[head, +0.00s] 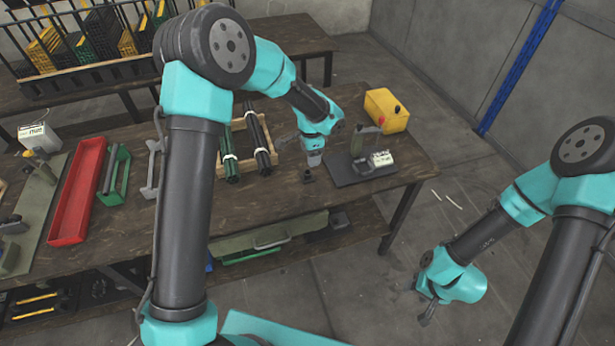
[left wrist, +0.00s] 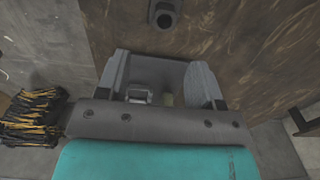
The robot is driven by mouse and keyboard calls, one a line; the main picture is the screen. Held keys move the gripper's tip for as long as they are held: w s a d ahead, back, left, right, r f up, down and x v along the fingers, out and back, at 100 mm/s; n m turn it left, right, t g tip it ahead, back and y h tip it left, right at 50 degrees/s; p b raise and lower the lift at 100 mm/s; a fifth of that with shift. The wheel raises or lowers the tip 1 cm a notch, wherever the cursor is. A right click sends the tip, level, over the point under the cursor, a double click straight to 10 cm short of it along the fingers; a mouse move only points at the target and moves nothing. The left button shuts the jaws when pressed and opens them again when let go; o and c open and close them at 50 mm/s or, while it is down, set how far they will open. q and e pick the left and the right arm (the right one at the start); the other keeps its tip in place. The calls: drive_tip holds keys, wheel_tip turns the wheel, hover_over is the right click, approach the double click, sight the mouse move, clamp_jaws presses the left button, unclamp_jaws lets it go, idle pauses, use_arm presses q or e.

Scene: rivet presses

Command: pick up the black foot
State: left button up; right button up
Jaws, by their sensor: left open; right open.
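The black foot (head: 307,177) is a small dark piece standing on the wooden table near its front edge. In the left wrist view the foot (left wrist: 164,15) shows at the top, round with a hole in its end, partly cut off by the frame. My left gripper (head: 313,157) is open and empty, just above the foot in the head view. In the left wrist view the open fingers (left wrist: 162,80) are apart, with the foot beyond their tips. My right gripper (head: 428,305) is open and empty, over the floor at the lower right.
A dark plate with a press (head: 366,143) and a yellow box (head: 387,110) stand right of the foot. Green and black tubes (head: 259,140) lie in a wooden holder behind my left arm. A red tray (head: 77,190) lies at the left. Table around the foot is mostly clear.

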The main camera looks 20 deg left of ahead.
use_arm(q)
hover_over(309, 172)
drive_tip(key=s, duration=0.1)
drive_tip(key=shift+s+d+f, duration=0.1)
drive_tip(key=shift+d+f, duration=0.1)
drive_tip(key=shift+f, duration=0.9)
drive_tip(key=shift+d+f, duration=0.2)
drive_tip(key=shift+f, duration=0.9)
drive_tip(key=shift+a+f, duration=0.15)
drive_tip(key=shift+f, duration=1.15)
drive_tip(key=shift+a+f, duration=0.1)
drive_tip(key=shift+f, duration=1.2)
drive_tip(key=c, duration=1)
drive_tip(key=shift+r, duration=0.1)
